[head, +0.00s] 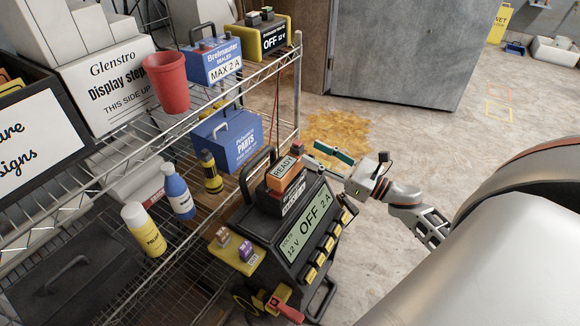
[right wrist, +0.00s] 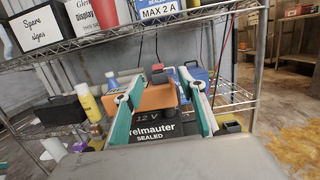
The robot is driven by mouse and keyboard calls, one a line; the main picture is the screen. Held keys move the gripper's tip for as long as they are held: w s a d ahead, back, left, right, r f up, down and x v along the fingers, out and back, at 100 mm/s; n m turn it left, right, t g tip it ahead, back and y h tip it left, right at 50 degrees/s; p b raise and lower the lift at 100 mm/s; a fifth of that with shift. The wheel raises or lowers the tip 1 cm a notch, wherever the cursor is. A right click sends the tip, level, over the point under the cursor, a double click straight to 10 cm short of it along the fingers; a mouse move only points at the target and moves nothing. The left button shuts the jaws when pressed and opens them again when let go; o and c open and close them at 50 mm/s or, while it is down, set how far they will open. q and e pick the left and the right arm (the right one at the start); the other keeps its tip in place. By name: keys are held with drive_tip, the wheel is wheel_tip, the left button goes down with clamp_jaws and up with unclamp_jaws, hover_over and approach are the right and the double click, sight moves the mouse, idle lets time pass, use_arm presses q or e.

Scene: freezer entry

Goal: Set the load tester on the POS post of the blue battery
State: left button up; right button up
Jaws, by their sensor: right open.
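The orange load tester (head: 287,174), marked READY, sits on a black Brelmauter battery (head: 283,200) atop the wheeled charger (head: 308,228). My right gripper (head: 328,157) is open, with green-padded fingers just right of the tester in the head view. In the right wrist view, the fingers (right wrist: 162,82) overlap both ends of the tester (right wrist: 156,98); I cannot tell whether they touch it. The blue battery (head: 213,64), labelled MAX 2 A, stands on the upper shelf. Its POS post is not clearly distinguishable. My left gripper is not in view.
A red cup (head: 167,82) and a black-yellow charger (head: 268,36) flank the blue battery on the wire shelf (head: 253,62). A blue PARTS box (head: 228,139) and bottles (head: 178,192) stand below. The floor at right (head: 395,130) is open, with a yellow-brown stain (head: 338,130).

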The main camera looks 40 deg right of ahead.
sight(300, 146)
drive_tip(key=x, duration=0.6)
drive_tip(key=shift+w+a+f+p, duration=0.1)
drive_tip(key=shift+w+a+p, duration=0.1)
drive_tip(key=shift+p, duration=0.2)
clamp_jaws()
